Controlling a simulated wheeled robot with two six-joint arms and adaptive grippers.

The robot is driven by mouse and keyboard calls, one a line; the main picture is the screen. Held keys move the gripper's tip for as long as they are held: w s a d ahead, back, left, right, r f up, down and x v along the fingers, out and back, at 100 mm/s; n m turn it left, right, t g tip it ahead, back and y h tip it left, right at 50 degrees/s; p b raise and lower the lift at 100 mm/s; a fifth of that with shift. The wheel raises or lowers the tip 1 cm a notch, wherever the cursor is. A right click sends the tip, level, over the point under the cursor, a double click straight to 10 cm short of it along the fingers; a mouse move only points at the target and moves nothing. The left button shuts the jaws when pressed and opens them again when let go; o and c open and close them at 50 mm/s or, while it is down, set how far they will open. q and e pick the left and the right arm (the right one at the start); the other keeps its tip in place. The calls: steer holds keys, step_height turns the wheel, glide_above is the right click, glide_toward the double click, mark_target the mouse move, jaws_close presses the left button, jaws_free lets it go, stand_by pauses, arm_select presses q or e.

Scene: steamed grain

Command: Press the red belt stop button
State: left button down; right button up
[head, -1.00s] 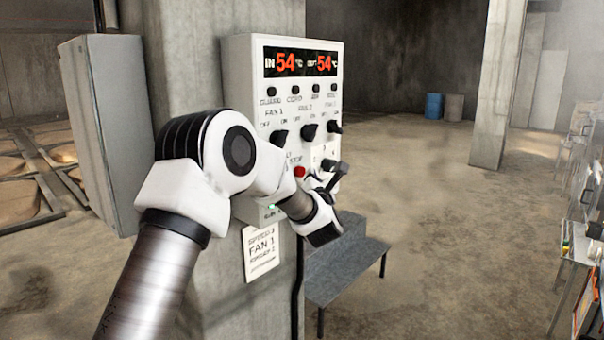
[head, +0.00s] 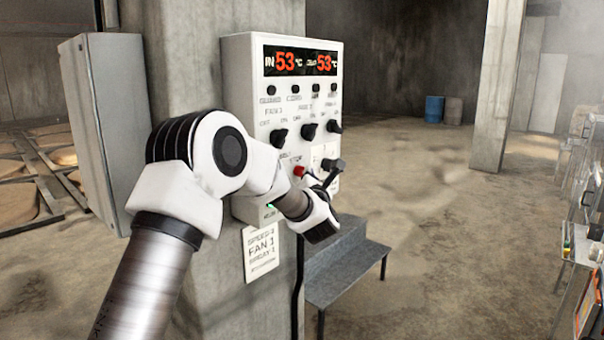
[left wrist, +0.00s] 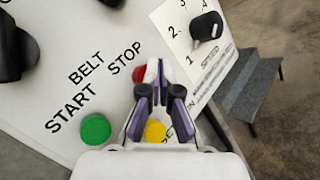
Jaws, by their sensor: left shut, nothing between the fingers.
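The red belt stop button (head: 299,171) is on the white control panel (head: 240,75), below the row of black knobs. In the left wrist view the red button (left wrist: 140,72) lies under the "STOP" label, partly covered by my fingers. My left gripper (left wrist: 160,72) is shut and empty, its tips beside the red button's right edge in that view. I cannot tell whether they touch it. In the head view my left gripper (head: 313,181) is small and partly hidden by my wrist. My right gripper is not in view.
A green start button (left wrist: 95,129) and a yellow button (left wrist: 155,131) are close by. A black speed knob (left wrist: 207,26) sits to the right of the fingers. Grey steps (head: 345,262) stand beside the pillar. A grey cabinet (head: 105,130) is at left.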

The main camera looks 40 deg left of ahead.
arm_select(q)
steer(key=shift+a+b, duration=0.35)
steer(key=shift+a, duration=0.2)
stand_by(0.4)
steer(key=shift+d+b, duration=0.7)
steer(key=shift+d, duration=0.25)
steer(key=d+b, duration=0.1)
steer(key=d, duration=0.1)
steer(key=d+b, duration=0.1)
steer(key=d, duration=0.2)
steer(key=shift+s, duration=0.2)
stand_by(0.6)
